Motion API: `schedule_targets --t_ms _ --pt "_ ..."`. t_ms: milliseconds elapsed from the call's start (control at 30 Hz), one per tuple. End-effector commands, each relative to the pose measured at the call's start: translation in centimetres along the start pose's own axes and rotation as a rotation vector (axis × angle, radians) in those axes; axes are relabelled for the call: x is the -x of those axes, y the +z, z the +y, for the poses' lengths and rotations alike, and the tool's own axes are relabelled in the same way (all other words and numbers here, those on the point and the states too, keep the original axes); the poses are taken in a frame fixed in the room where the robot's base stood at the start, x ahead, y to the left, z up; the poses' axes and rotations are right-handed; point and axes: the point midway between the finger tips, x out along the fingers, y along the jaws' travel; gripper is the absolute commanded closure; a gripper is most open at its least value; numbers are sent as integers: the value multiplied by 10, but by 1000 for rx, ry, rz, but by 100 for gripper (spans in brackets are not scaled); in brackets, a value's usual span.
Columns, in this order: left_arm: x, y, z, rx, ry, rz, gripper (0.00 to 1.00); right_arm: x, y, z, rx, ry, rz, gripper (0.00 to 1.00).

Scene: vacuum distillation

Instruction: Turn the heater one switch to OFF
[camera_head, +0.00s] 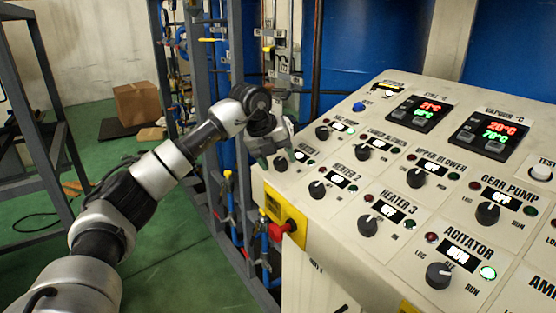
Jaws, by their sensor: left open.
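The control panel (394,97) is pale and sloped, with rows of black knobs. The heater one knob (281,164) is at the panel's left edge, in line with the heater 2 knob (317,189) and heater 3 knob (368,227). My left gripper (277,160) is open right at the heater one knob, its fingers around or just above it; I cannot tell whether they touch. My right gripper is out of view.
A red emergency button (283,230) on a yellow plate sticks out from the panel's front side below. The agitator knob (439,275) is at the near right. Metal frames and pipes stand behind my left arm.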

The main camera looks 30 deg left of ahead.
Motion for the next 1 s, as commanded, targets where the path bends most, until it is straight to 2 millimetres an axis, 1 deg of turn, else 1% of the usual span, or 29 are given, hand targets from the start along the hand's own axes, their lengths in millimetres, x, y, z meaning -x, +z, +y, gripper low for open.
schedule_targets --t_ms 167,300,400,500,667,1000 --pt "32 1 0 0 -5 -6 38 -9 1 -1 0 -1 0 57" --pt "61 1 0 1 -6 -6 38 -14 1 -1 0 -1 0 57" --pt "78 0 1 1 -4 -5 38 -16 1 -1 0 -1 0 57" --pt "91 1 0 2 -3 -4 38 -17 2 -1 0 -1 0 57" --pt "100 1 0 2 -3 -3 38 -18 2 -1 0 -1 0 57" --pt "101 0 0 1 -2 -3 38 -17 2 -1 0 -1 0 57"
